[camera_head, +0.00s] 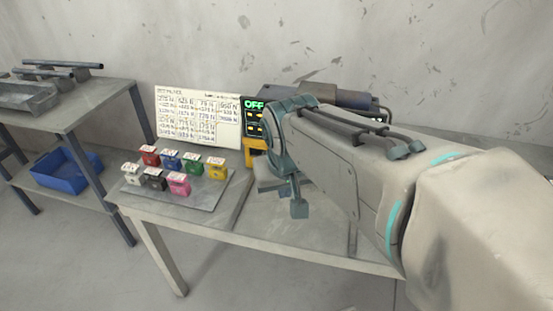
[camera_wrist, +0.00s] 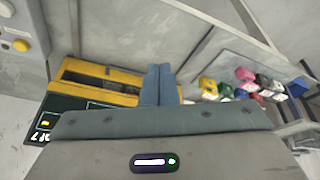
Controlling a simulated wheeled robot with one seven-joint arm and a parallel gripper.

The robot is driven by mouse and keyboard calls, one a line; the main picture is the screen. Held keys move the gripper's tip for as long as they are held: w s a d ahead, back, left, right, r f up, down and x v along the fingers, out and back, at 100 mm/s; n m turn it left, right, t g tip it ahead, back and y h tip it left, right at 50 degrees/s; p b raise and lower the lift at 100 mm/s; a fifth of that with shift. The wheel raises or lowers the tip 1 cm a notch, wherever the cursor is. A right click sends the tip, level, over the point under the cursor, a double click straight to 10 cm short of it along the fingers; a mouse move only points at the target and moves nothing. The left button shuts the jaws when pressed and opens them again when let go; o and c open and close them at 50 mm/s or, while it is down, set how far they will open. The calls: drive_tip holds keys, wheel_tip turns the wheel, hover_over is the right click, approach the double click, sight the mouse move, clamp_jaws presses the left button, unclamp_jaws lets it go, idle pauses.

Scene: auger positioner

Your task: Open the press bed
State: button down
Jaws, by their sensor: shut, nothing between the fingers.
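The press machine stands on the table, largely hidden behind my arm in the head view. Its dark display (camera_head: 254,118) reads OFF in green, and a yellow part (camera_head: 254,147) shows below it. In the wrist view a yellow frame (camera_wrist: 122,73) with a dark recess lies just left of my fingers, beside the dark display (camera_wrist: 62,110). I cannot tell which part is the press bed. My gripper (camera_wrist: 158,78) is shut and empty, its fingertips close to the yellow frame's right end; contact cannot be told. It also shows in the head view (camera_head: 298,207).
Several colored blocks (camera_head: 178,184) stand on a grey plate (camera_head: 200,196) at the table's left. A white chart (camera_head: 198,117) stands behind them. A grey box with buttons (camera_wrist: 22,45) is at the wrist view's upper left. A second table (camera_head: 75,108) has a blue bin (camera_head: 62,172) below.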

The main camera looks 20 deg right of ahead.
drive_tip(key=w+d+f+m+t+h+b, duration=0.1)
drive_tip(key=w+d+f+b, duration=0.3)
drive_tip(key=b, duration=0.5)
drive_tip(key=w+d+f+m+t+h+b, duration=0.1)
drive_tip(key=w+d+f+b, duration=0.3)
drive_tip(key=w+f+b, duration=0.4)
drive_tip(key=w+d+f+m+t+h+b, duration=0.1)
drive_tip(key=w+d+f+m+b, duration=0.2)
drive_tip(key=w+f+b, duration=0.3)
drive_tip(key=shift+w+d+f+h+b, duration=0.1)
drive_tip(key=shift+w+d+h+b, duration=0.15)
drive_tip(key=shift+w+b, duration=0.8)
drive_tip(key=shift+w+d+f+h+b, duration=0.15)
drive_tip(key=shift+w+d+b, duration=0.15)
drive_tip(key=shift+w+b, duration=0.7)
drive_tip(key=shift+s, duration=0.1)
